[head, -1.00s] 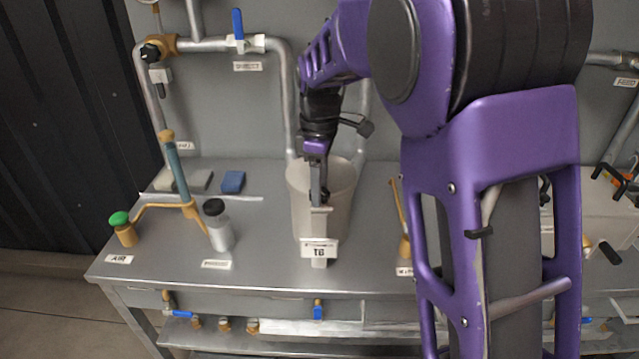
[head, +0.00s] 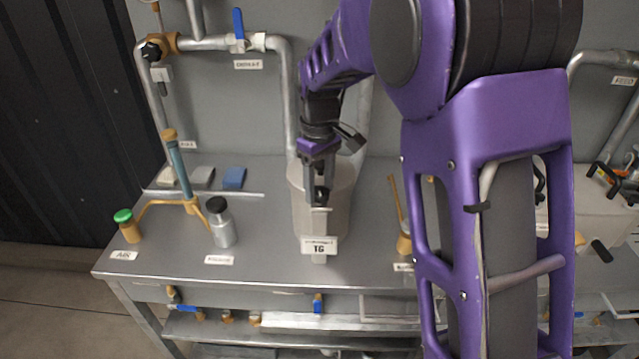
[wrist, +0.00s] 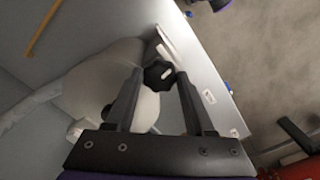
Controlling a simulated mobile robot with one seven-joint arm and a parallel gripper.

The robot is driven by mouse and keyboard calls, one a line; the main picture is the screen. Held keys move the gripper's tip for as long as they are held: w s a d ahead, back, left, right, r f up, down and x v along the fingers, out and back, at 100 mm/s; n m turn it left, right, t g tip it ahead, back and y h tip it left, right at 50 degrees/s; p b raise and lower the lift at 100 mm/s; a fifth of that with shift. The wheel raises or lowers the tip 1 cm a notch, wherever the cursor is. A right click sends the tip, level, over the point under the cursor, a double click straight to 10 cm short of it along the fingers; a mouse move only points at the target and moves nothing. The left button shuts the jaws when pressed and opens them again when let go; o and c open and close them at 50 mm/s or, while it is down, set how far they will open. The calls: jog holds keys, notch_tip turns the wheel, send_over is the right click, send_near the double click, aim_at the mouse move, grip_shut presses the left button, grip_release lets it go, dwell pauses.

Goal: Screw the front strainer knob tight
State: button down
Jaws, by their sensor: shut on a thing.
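The front strainer knob (wrist: 158,76) is black and lobed and shows in the wrist view on the pale strainer body (wrist: 95,85). My gripper (wrist: 159,80) is shut on the knob, with one finger on each side of it. In the head view my gripper (head: 319,196) points down in front of the strainer body (head: 296,190), just above the upright post with the TG label (head: 319,246). The fingers and the arm hide most of the knob in the head view. How far the knob is screwed in cannot be seen.
A grey bottle with a black cap (head: 221,224) and a green-topped brass fitting (head: 127,226) stand to the left on the steel bench (head: 275,262). A thin brass rod fitting (head: 403,243) stands to the right. Pipes and a blue-handled valve (head: 239,28) are behind.

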aim_at(320, 191)
dwell(0.3)
jog(key=shift+c, duration=1.3)
grip_release()
notch_tip(320, 191, up, 18)
jog(key=p, duration=0.1)
jog(key=shift+f, duration=0.25)
